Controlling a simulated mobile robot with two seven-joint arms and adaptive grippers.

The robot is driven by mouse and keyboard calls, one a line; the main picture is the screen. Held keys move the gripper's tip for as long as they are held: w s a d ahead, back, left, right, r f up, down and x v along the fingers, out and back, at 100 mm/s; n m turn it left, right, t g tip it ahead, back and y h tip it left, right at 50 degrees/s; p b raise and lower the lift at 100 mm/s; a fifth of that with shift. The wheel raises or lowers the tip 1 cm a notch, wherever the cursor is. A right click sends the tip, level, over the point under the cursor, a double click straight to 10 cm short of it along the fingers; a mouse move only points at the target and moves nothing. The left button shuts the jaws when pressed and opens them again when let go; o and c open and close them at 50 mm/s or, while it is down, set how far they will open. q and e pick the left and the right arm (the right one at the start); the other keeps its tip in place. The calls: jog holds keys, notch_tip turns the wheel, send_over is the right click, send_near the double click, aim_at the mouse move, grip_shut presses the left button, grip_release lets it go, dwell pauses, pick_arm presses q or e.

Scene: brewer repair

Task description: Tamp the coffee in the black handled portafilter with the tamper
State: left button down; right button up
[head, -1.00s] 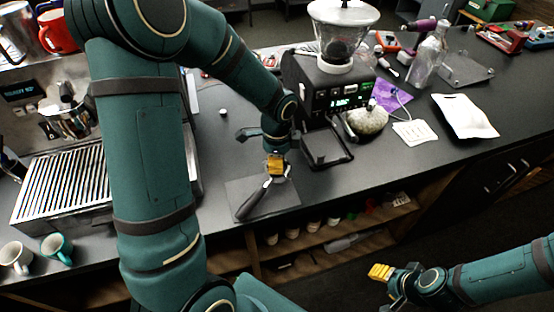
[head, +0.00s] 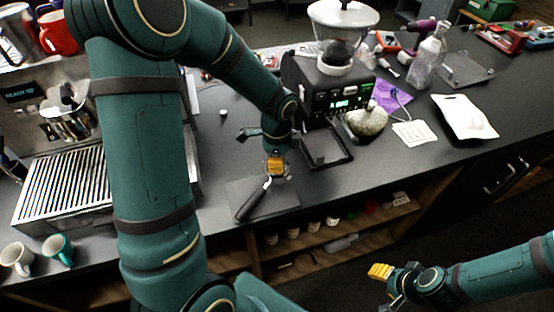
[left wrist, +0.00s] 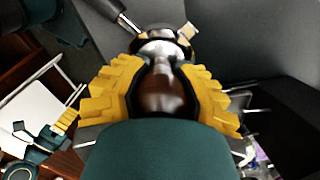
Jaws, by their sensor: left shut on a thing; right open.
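The portafilter's black handle (head: 250,205) lies on a dark mat (head: 285,199) at the counter's front edge, pointing toward the lower left. Its metal neck runs up to the head beneath my left gripper (head: 275,168). In the left wrist view, my left gripper (left wrist: 160,85) is shut on the tamper's brown handle (left wrist: 162,95). The tamper's silver lower part sits at the portafilter head, and the black handle (left wrist: 112,10) shows beyond. The coffee is hidden, and I cannot tell how deep the tamper sits. My right gripper (head: 380,273) is open and empty, in front of the counter.
A black grinder (head: 335,85) with a clear hopper stands just behind and right of the mat. The espresso machine's drip grate (head: 62,183) and two cups (head: 57,248) are at left. A bottle (head: 428,60) stands farther right. Open shelves lie below the counter.

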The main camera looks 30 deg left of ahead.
pick_arm(q)
jog(key=shift+r+p, duration=2.7)
jog(key=shift+r, duration=1)
